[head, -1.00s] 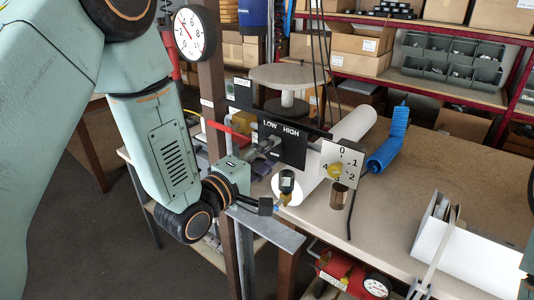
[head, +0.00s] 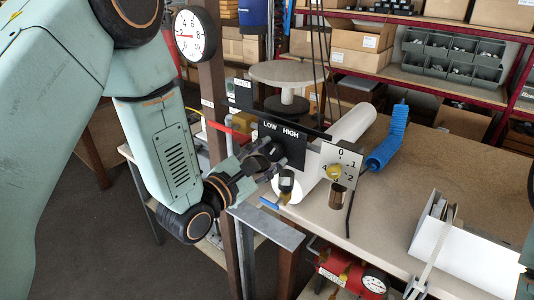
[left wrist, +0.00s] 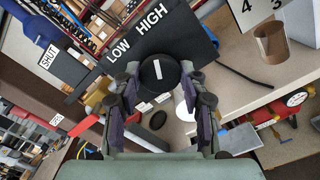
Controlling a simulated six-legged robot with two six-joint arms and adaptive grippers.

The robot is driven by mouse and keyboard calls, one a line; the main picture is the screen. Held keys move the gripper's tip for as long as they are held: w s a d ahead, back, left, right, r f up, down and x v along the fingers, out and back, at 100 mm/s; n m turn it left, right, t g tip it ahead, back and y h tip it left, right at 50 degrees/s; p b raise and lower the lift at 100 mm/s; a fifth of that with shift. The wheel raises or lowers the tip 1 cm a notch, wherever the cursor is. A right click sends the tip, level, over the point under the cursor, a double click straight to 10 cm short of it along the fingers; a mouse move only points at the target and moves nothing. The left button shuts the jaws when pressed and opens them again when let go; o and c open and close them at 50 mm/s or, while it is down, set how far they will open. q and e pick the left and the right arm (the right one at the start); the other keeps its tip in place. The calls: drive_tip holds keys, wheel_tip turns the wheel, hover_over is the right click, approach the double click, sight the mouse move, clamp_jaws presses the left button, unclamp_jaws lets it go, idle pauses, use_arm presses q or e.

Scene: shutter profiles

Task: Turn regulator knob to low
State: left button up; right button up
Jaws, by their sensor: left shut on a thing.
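The black regulator knob (left wrist: 152,85) has a white mark, which runs nearly upright in the left wrist view. It sits below the words LOW and HIGH on a black plate (left wrist: 185,35). This plate also shows in the head view (head: 291,150). My left gripper (left wrist: 158,88) is shut on the knob, with its fingers on either side. In the head view my left gripper (head: 272,156) is at the plate's lower left and partly hides the knob.
A round gauge (head: 194,36) hangs on a brown post. A numbered plate (head: 342,160) with a yellow knob stands right of the black plate. A blue coiled hose (head: 387,144) and a white tray (head: 455,250) lie on the bench (head: 420,185). A red tank (head: 340,268) is below.

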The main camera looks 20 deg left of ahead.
use_arm(q)
drive_tip(key=n, duration=0.5)
drive_tip(key=shift+w+r+n+p, duration=0.1)
drive_tip(key=shift+r+n+p, duration=0.2)
drive_tip(key=shift+p, duration=0.1)
idle(0.4)
drive_tip(key=o, duration=1.1)
drive_tip(key=shift+f, duration=0.15)
drive_tip(key=shift+o, duration=0.2)
